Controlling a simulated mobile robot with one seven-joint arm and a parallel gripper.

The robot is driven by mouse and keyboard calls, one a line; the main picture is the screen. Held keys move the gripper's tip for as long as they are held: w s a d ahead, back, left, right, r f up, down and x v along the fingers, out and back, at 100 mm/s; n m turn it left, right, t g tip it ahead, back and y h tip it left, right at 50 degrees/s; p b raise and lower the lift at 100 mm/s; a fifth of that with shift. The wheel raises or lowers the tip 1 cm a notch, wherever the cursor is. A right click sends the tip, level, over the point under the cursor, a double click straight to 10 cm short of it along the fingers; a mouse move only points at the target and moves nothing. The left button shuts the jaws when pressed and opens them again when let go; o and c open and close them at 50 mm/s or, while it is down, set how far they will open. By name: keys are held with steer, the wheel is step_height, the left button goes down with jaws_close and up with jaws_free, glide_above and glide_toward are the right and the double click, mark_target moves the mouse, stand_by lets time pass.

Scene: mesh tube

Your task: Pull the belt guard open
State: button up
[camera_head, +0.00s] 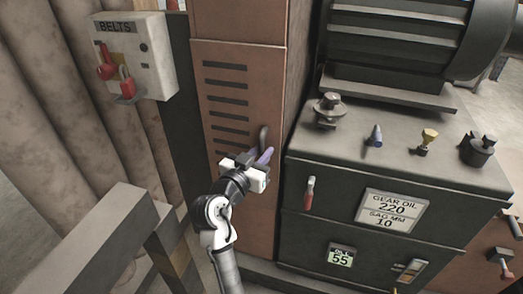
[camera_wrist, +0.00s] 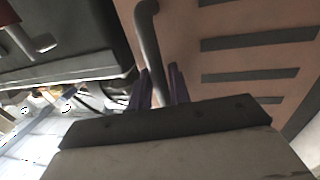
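The belt guard (camera_head: 238,70) is a tall reddish-brown panel with several dark slots, standing upright at the centre of the head view. Its slotted face shows at the right of the wrist view (camera_wrist: 250,57). A dark bar handle (camera_wrist: 148,35) stands on it; its upper part also shows in the head view (camera_head: 263,137). My gripper (camera_head: 264,157) is at the handle near the guard's right edge. In the wrist view, its purple fingers (camera_wrist: 159,82) lie on either side of the handle. Whether both fingers touch the bar is too close to tell. The handle's lower end is hidden.
A dark cabinet (camera_head: 330,245) stands right of the guard, with a red-handled lever (camera_head: 310,192) on its front and several fittings on top. A BELTS lockout box (camera_head: 135,60) is at the upper left. A grey rail (camera_head: 95,235) is at the lower left.

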steer(key=shift+w+d, duration=0.1)
steer(key=shift+w, duration=0.05)
steer(key=shift+c, duration=0.3)
jaws_close()
steer(key=shift+s+a+f, duration=0.1)
steer(key=shift+s+a, duration=0.2)
steer(key=shift+s, duration=0.1)
steer(key=v, duration=0.2)
steer(key=b+v, duration=0.1)
steer(key=v, duration=0.1)
steer(key=shift+w+a, duration=0.1)
steer(key=shift+a, duration=0.25)
steer(key=shift+o, duration=0.3)
jaws_free()
